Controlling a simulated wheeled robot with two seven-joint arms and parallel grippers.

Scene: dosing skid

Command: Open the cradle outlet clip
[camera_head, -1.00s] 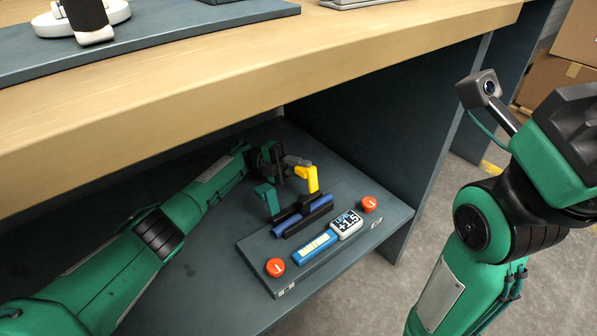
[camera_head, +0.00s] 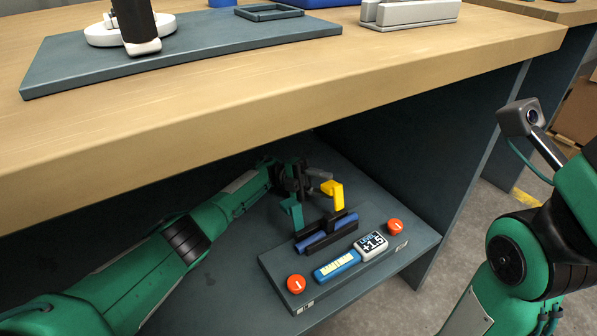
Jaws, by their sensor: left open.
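A black cradle (camera_head: 309,236) holding a blue tube (camera_head: 328,240) sits on a grey plate on the low shelf. A green bent piece (camera_head: 292,211) stands at its left end and a yellow bent piece (camera_head: 334,190) at its right. They look like clips; no marking tells which is the outlet one. My left gripper (camera_head: 300,182) is open, just behind these pieces. Its fingers are small and partly hidden, and I cannot tell whether it touches either piece. My right arm shows at the right edge, but its gripper is not visible.
The plate (camera_head: 277,264) also bears two orange knobs (camera_head: 296,284) (camera_head: 395,226), a blue label block (camera_head: 337,265) and a white display reading +1.5 (camera_head: 371,245). The wooden tabletop (camera_head: 300,110) overhangs the shelf. A dark side panel (camera_head: 450,160) bounds it on the right.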

